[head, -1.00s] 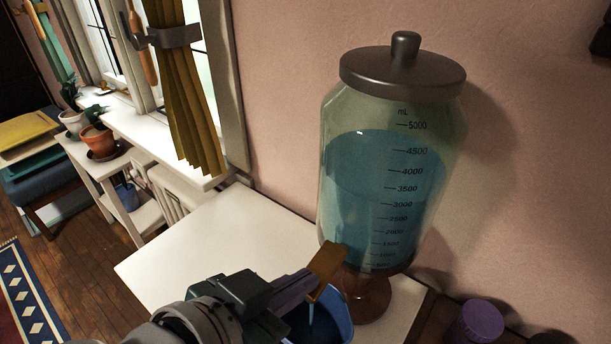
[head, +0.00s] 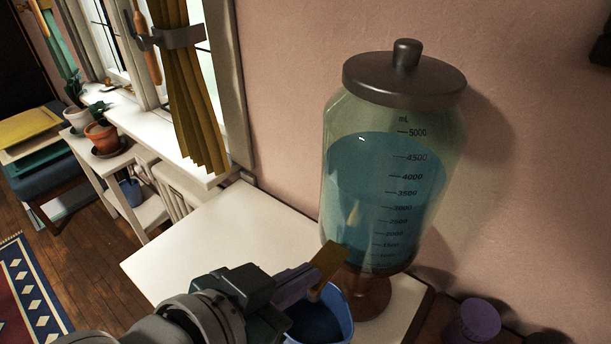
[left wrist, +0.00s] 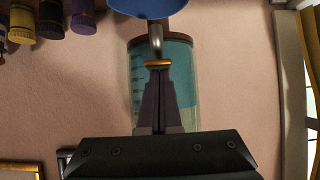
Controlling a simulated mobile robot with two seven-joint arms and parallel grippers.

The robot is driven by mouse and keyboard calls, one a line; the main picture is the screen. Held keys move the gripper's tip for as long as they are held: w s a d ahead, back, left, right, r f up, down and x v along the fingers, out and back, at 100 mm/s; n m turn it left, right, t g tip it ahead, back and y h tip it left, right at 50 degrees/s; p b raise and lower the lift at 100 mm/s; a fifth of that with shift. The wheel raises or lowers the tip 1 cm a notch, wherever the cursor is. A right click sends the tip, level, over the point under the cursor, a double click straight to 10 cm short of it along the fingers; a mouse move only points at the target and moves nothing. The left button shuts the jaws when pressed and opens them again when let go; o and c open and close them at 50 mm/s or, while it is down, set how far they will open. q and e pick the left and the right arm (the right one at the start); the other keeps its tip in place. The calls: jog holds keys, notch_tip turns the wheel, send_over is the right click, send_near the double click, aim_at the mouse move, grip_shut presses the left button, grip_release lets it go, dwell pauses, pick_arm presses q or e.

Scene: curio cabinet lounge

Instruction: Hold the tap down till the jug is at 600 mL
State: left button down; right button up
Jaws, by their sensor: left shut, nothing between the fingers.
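The glass dispenser (head: 335,190) with a dark lid and mL marks stands against the wall, holding blue liquid to a little above the 4500 mark. Its yellow-brown tap lever (head: 331,260) juts out low at the front; it also shows in the left wrist view (left wrist: 158,64). The blue jug (head: 345,318) sits below the tap, partly hidden by my arm; its marks and level cannot be read. My left gripper (head: 314,274) is shut and empty, fingertips at the lever; whether they press it cannot be told. My right gripper is not in view.
The white table (head: 200,240) is clear left of the dispenser. A purple jar (head: 478,320) stands at the right on a dark surface. Potted plants (head: 103,138) and a yellow curtain (head: 190,100) are by the window at the left.

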pick_arm(q)
jog(key=shift+r, duration=0.2)
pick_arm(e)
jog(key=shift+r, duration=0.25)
